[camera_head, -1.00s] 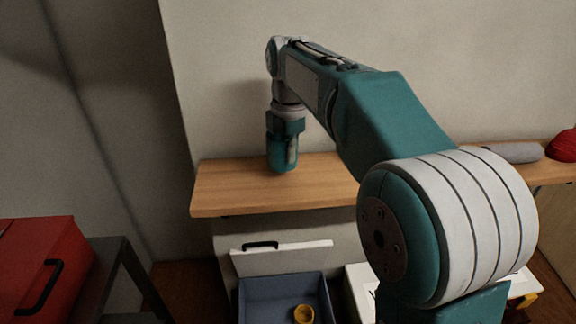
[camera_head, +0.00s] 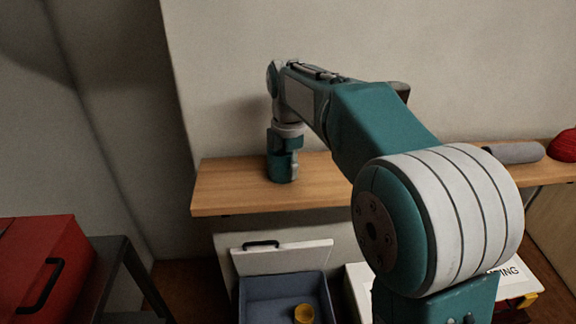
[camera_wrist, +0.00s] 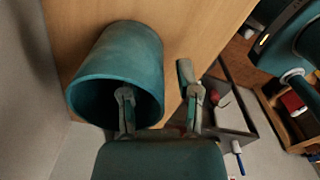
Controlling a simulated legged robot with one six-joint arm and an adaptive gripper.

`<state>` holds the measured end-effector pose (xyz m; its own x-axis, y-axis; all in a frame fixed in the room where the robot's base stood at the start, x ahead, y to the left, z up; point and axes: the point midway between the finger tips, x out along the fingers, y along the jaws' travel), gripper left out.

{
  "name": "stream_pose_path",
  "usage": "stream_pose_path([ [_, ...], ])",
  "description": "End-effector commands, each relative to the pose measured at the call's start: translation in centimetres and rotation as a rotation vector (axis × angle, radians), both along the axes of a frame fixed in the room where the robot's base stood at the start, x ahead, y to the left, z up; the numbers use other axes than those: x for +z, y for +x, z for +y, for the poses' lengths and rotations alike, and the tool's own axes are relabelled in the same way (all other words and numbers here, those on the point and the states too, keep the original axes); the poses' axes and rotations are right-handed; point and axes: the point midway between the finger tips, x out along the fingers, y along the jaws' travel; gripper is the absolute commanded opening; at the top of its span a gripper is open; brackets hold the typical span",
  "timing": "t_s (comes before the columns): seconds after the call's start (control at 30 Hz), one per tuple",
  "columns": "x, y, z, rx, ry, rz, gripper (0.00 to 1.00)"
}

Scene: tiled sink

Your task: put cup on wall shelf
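The teal cup (camera_head: 281,167) is at the wooden wall shelf (camera_head: 232,190), left of its middle, beneath my wrist. In the wrist view the cup (camera_wrist: 120,55) shows its open mouth toward the camera, with the shelf wood (camera_wrist: 195,30) behind it. My gripper (camera_wrist: 155,80) is open across the cup's right wall. One finger is inside the mouth; the other is outside, with a gap of wood visible between it and the wall. In the head view my gripper (camera_head: 288,155) is at the cup, its fingers only partly visible. The cup looks upright on the shelf.
A grey cylinder (camera_head: 515,153) and a red object (camera_head: 564,146) lie at the shelf's right end. Below are a blue-grey bin (camera_head: 258,290) with a yellow item (camera_head: 304,314) and a white board. A red case (camera_head: 38,262) stands at lower left. The shelf's front is bare.

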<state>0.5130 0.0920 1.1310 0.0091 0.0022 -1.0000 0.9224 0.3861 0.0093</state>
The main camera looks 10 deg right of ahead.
Motion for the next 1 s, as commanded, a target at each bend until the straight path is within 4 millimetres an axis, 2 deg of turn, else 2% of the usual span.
stream_pose_path([
  [0.17, 0.2, 0.0, 0.0, 0.0, 0.0, -0.001, 0.43],
  [0.27, 1.0, 0.0, 0.0, 0.0, 0.0, -0.003, 0.43],
  [0.7, 9.5, 0.0, 0.0, 0.0, 0.0, -0.003, 0.43],
  [0.83, 11.1, 0.0, 0.0, 0.0, 0.0, -0.001, 0.43],
  [1.0, 12.1, -0.1, 0.0, 0.0, 0.0, 0.0, 0.43],
])
